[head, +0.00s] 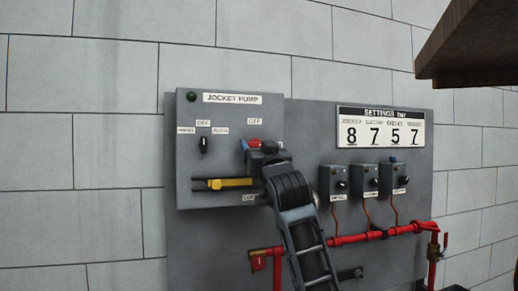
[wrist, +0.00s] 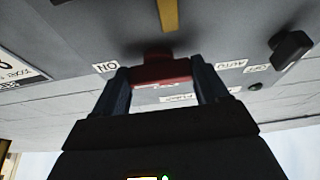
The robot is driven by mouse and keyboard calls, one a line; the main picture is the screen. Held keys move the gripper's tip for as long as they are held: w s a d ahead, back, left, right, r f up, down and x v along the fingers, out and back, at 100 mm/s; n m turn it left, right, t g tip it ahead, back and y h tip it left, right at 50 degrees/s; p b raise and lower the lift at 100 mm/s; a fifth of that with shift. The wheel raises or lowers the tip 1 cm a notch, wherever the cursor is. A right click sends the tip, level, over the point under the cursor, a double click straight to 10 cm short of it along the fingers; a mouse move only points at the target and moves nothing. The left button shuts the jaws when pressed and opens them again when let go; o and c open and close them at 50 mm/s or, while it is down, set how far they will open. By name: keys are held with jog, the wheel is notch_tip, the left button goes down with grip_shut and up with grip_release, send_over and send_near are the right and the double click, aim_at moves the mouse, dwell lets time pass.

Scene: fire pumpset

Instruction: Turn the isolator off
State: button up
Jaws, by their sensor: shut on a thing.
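The jockey pump panel (head: 222,125) is a grey box on the wall. The isolator's red handle (head: 254,143) sits at its upper right, under an OFF label (head: 254,121). My gripper (head: 257,147) covers most of the isolator in the head view. In the wrist view the red handle (wrist: 162,72) lies crosswise between the two dark blue fingers of my gripper (wrist: 162,80), which is shut on it. An ON label (wrist: 105,67) shows upside down left of the handle there. The isolator's base is hidden or in shadow.
A yellow bar (head: 230,183) sits in a slot below left of my gripper. A black selector knob (head: 203,145) is at the left. Three small switch boxes (head: 365,180) and a red pipe (head: 375,235) are at the right. A brown overhang (head: 470,45) juts in at upper right.

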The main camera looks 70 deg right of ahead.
jog(key=shift+c, duration=1.2)
jog(key=shift+n+t+y, duration=0.3)
jog(key=shift+n, duration=0.2)
jog(key=shift+s+d+r+n+t+y+b, duration=0.15)
jog(key=shift+n+y+b, duration=1.1)
jog(key=shift+n, duration=2.3)
jog(key=shift+n+t+y+b, duration=0.2)
jog(key=shift+n+y+b, duration=1.05)
jog(key=shift+n, duration=2.35)
jog(key=shift+s+d+r+n+t+y+b, duration=0.15)
jog(key=shift+n+y+b, duration=0.55)
jog(key=shift+n+y, duration=1.95)
jog(key=shift+a+n+h, duration=0.1)
jog(key=shift+n+h, duration=0.75)
jog(key=shift+n, duration=0.15)
jog(key=o, duration=1.1)
jog(key=shift+c, duration=0.2)
